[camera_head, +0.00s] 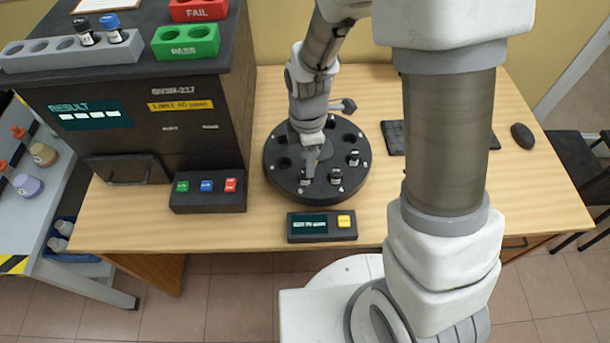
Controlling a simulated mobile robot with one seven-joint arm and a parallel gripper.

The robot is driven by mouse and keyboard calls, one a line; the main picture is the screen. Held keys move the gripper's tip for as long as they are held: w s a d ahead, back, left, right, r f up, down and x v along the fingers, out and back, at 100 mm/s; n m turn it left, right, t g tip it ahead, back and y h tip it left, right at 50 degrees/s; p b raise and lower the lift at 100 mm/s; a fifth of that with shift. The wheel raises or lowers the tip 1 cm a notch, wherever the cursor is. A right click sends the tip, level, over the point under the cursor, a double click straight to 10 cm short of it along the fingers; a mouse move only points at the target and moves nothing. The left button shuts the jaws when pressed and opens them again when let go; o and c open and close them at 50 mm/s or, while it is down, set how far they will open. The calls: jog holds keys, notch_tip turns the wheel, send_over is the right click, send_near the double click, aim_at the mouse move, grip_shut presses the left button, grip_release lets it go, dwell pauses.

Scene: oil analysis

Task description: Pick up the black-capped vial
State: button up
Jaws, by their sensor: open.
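A black-capped vial (84,32) stands in the grey rack on top of the dark analyser at the upper left. Several small vials sit in the round black carousel (281,190) on the table: one at the front (304,182), one to its right (336,176) and one farther right (353,158). Their caps look dark but are too small to be sure of. My gripper (310,170) points down over the front part of the carousel, close to the front vial. It is open; its fingertips are small, and I cannot tell whether they touch that vial.
A blue-capped vial (111,28) stands in the grey rack (35,58). A red FAIL block (198,12) and green PASS block (203,47) are nearby. The table's right front is partly hidden by my arm.

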aim_at(305, 179)
jog(key=shift+w+a+f, duration=0.1)
jog(key=shift+f, duration=1.35)
jog(key=shift+a+f, duration=0.1)
jog(key=shift+f, duration=1.35)
grip_shut()
